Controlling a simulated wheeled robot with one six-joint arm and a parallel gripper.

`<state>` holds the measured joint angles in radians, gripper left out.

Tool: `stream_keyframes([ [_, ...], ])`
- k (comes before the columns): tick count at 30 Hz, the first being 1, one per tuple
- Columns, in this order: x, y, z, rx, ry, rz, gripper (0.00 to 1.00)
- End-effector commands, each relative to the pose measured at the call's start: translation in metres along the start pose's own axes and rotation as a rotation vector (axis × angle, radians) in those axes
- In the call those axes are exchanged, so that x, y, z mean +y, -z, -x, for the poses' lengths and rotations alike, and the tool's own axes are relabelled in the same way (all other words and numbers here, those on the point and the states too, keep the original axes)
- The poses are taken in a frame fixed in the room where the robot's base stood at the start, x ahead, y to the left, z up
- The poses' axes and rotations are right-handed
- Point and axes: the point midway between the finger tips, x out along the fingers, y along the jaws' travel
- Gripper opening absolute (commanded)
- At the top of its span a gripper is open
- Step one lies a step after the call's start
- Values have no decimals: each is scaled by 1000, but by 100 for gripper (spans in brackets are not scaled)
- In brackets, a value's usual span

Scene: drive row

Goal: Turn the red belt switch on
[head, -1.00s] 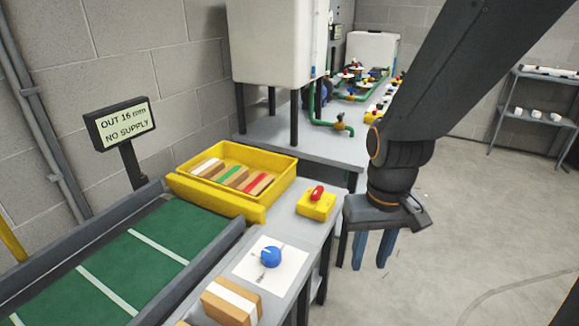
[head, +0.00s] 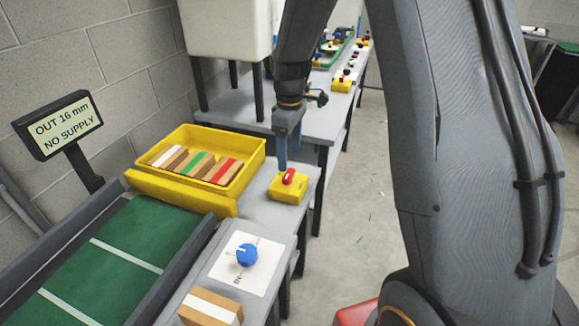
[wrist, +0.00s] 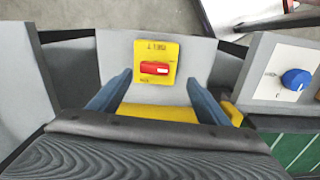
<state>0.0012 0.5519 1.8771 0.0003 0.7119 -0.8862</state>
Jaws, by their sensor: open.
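My gripper (head: 283,165) is open and empty, pointing down just above and behind the switch. In the wrist view its two blue fingers (wrist: 160,90) stand apart, one to each side of the plate's lower edge, not visibly touching the handle.
A yellow tray (head: 150,141) with several striped blocks stands left of the switch. A blue knob (head: 246,255) on a white plate is nearer. A green conveyor (head: 130,235) runs at the left, beside a display (head: 60,125) reading "OUT 16 mm NO SUPPLY". Open floor lies right.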

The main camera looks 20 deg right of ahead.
Motion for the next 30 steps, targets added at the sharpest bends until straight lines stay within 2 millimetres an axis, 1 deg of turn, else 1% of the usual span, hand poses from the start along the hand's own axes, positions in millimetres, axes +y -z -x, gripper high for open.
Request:
stream_keyframes([
  [1,5,4,-2,-1,1,25,70],
  [3,10,6,-4,-1,1,49,70],
  [8,11,7,-18,-3,3,62,70],
  [15,11,6,-55,-3,3,59,70],
  [19,11,6,-70,-2,2,58,70],
  [24,11,6,-80,-1,2,58,70],
  [30,11,7,-82,0,0,58,70],
])
